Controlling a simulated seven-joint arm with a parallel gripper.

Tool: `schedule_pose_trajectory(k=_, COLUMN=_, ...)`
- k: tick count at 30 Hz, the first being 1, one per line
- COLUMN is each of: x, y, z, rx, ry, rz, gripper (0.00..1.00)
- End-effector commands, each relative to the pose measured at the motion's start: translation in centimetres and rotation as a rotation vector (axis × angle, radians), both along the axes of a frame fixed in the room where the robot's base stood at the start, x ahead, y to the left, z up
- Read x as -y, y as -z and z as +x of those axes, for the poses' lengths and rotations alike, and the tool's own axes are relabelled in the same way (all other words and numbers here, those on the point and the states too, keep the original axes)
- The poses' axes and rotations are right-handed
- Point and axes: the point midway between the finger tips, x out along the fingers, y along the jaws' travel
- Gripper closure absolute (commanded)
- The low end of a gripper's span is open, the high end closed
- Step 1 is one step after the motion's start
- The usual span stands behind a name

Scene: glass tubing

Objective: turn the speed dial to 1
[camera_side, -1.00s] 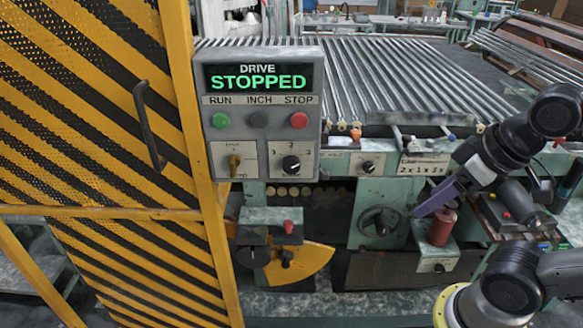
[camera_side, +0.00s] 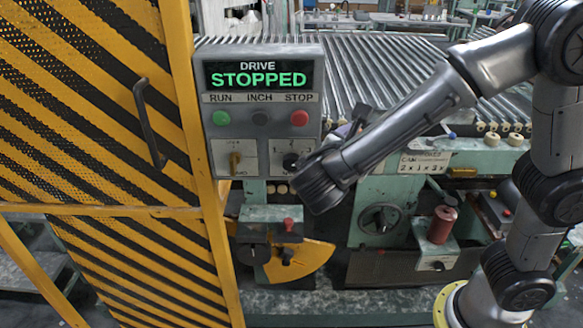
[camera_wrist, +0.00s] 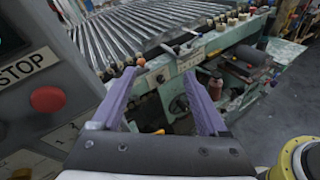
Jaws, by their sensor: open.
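The speed dial (camera_side: 290,161) is a black knob on the lower right plate of the grey control box (camera_side: 262,80). My wrist partly covers it in the side view, and its pointer cannot be read. In the side view the fingers are mostly hidden behind my arm.
The green RUN (camera_side: 221,118), dark INCH (camera_side: 259,118) and red STOP (camera_side: 299,118) buttons sit above the dial. A key switch (camera_side: 235,161) is to its left. The display (camera_side: 258,75) reads DRIVE STOPPED. A yellow-black guard (camera_side: 95,110) stands at left.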

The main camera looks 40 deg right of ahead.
Motion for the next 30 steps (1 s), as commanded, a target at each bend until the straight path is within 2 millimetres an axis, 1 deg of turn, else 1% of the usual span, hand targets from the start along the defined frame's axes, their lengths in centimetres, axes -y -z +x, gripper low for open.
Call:
schedule_pose_trajectory(k=1, x=-3.0, y=0.9, z=1.3, rx=-0.03, ry=-0.089, rz=-0.08, gripper=0.23)
schedule_pose_trajectory(k=2, x=-4.6, y=1.3, z=1.8, rx=-0.042, ry=-0.135, rz=-0.123, gripper=0.23)
schedule_pose_trajectory(k=3, x=-6.7, y=2.0, z=2.4, rx=-0.056, ry=-0.196, rz=-0.175, gripper=0.23)
schedule_pose_trajectory(k=5, x=-9.8, y=3.3, z=2.8, rx=-0.072, ry=-0.281, rz=-0.239, gripper=0.23)
schedule_pose_trajectory(k=6, x=-11.7, y=4.2, z=2.8, rx=-0.084, ry=-0.333, rz=-0.274, gripper=0.23)
schedule_pose_trajectory(k=9, x=-15.1, y=6.5, z=2.2, rx=-0.118, ry=-0.425, rz=-0.332, gripper=0.23)
schedule_pose_trajectory(k=12, x=-17.0, y=7.8, z=1.3, rx=-0.138, ry=-0.478, rz=-0.366, gripper=0.23)
schedule_pose_trajectory(k=15, x=-17.5, y=7.9, z=1.1, rx=-0.138, ry=-0.498, rz=-0.37, gripper=0.23)
schedule_pose_trajectory(k=17, x=-17.4, y=7.9, z=1.2, rx=-0.137, ry=-0.5, rz=-0.369, gripper=0.23)
schedule_pose_trajectory(k=19, x=-16.9, y=7.9, z=1.7, rx=-0.138, ry=-0.497, rz=-0.368, gripper=0.23)
schedule_pose_trajectory(k=23, x=-15.3, y=7.9, z=3.1, rx=-0.139, ry=-0.493, rz=-0.367, gripper=0.23)
schedule_pose_trajectory(k=30, x=-11.9, y=7.9, z=6.5, rx=-0.137, ry=-0.492, rz=-0.365, gripper=0.23)
